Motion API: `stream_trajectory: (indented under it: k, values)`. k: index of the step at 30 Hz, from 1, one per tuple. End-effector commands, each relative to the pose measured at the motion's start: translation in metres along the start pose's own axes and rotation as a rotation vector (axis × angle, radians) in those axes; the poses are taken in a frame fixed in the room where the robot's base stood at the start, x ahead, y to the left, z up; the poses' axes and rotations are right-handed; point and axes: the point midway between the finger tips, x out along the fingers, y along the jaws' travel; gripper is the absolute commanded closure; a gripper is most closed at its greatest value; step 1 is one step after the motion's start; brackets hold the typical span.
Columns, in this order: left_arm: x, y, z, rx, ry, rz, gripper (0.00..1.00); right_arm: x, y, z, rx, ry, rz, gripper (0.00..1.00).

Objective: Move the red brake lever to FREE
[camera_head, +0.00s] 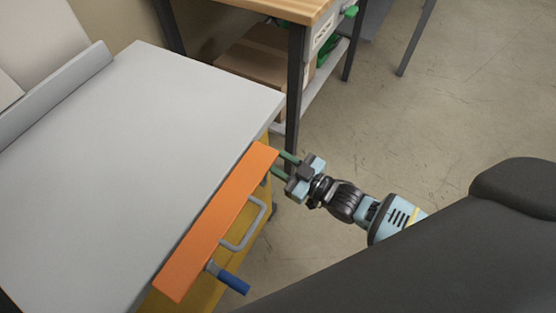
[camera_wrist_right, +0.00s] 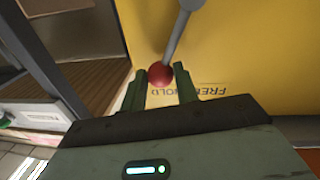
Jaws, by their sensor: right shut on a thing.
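The red ball knob (camera_wrist_right: 160,73) of the brake lever sits at the end of a grey rod (camera_wrist_right: 178,35) in the right wrist view. The rod comes down from the top edge, slightly tilted. My right gripper (camera_wrist_right: 160,80) is shut on the knob, one finger on each side. Upside-down lettering for FREE and HOLD (camera_wrist_right: 208,91) is on the yellow panel (camera_wrist_right: 240,50) behind, partly covered by a finger. The knob is by the left part of this lettering. In the head view my right gripper (camera_head: 283,165) is at the cart's orange edge; the knob is hidden there. My left gripper is not in view.
The cart has a grey top (camera_head: 150,130), an orange front bar (camera_head: 215,225), a grey handle (camera_head: 250,225) and a blue-gripped crank (camera_head: 233,282). A wooden-topped bench (camera_head: 275,8) stands behind. The floor (camera_head: 440,120) to the right is clear.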

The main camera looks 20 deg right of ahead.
Motion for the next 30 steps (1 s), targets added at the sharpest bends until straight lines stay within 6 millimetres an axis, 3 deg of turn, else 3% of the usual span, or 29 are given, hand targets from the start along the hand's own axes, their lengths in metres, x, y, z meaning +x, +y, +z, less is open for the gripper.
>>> stream_trajectory:
  k: [11,30]
  values:
    - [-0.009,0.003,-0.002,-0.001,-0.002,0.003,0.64,-0.001,-0.010,-0.006,-0.126,0.015,0.002,1.00]
    - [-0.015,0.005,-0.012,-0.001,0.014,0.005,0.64,-0.006,-0.053,-0.011,-0.663,0.074,0.009,1.00]
